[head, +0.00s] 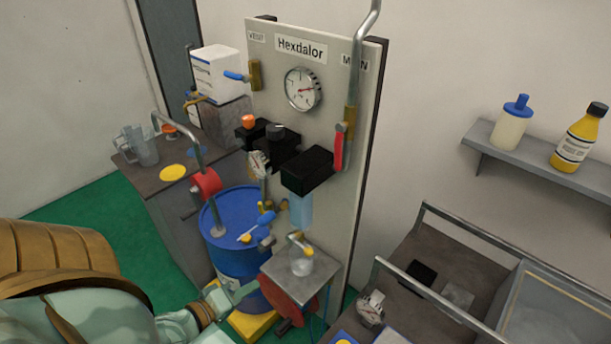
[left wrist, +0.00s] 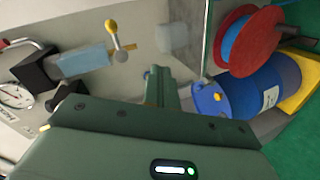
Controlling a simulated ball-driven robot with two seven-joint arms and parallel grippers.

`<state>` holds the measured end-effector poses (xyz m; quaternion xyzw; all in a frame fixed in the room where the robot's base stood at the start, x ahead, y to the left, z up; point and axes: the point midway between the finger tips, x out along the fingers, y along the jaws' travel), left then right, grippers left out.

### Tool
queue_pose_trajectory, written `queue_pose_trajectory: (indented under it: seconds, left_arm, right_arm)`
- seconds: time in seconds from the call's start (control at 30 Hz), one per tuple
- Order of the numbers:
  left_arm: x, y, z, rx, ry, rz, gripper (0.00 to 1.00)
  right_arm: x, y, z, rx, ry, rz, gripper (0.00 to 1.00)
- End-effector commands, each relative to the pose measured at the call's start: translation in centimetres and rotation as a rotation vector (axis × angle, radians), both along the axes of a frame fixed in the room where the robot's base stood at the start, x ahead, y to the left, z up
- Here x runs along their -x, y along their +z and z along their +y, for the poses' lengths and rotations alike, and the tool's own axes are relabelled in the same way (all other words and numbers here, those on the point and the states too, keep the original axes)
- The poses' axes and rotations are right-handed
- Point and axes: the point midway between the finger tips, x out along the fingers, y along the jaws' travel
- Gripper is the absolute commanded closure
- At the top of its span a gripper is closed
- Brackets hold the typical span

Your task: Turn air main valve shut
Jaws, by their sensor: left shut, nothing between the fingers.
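The air main valve is a brass body (head: 350,120) on the grey pipe, under a label partly hidden by that pipe. Its red lever (head: 339,148) points down, roughly along the pipe. What looks like the same red lever shows at the upper left edge of the left wrist view (left wrist: 20,43). My left gripper (head: 242,291) is low in front of the panel, near the blue drum and well below and left of the lever. In the left wrist view its fingers (left wrist: 159,92) are together and empty. My right gripper is not in view.
The panel (head: 335,85) carries a gauge (head: 303,88), a blue-handled vent valve (head: 236,76) and black regulator blocks (head: 307,171). A blue drum (head: 236,220), a red reel (head: 287,304) and a small grey stand (head: 300,266) crowd its foot. A railed bench (head: 470,262) stands right.

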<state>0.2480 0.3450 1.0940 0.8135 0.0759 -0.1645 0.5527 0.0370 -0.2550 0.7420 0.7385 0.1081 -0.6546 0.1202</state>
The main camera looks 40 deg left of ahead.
Motion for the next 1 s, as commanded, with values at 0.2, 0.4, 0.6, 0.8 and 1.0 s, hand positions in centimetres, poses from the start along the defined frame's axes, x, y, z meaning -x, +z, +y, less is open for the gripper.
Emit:
queue_pose_trajectory:
  seconds: [0.2, 0.4, 0.6, 0.8, 1.0]
  left_arm:
    - [-5.6, 19.1, 3.5, 0.163, -0.107, -0.248, 1.0]
    - [-6.4, 25.7, 0.8, 0.494, -0.135, -0.296, 1.0]
    - [-7.3, 26.1, 0.9, 0.524, -0.12, -0.295, 1.0]
    - [-9.6, 26.4, 0.2, 0.523, -0.123, -0.299, 1.0]
    - [-12.9, 26.4, -0.7, 0.524, -0.123, -0.297, 1.0]
  right_arm:
    - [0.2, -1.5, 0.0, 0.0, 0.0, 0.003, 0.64]
    - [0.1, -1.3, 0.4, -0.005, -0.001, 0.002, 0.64]
    - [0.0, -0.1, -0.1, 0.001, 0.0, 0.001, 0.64]
    - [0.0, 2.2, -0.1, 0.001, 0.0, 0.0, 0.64]
    - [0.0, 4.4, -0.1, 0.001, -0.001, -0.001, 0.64]
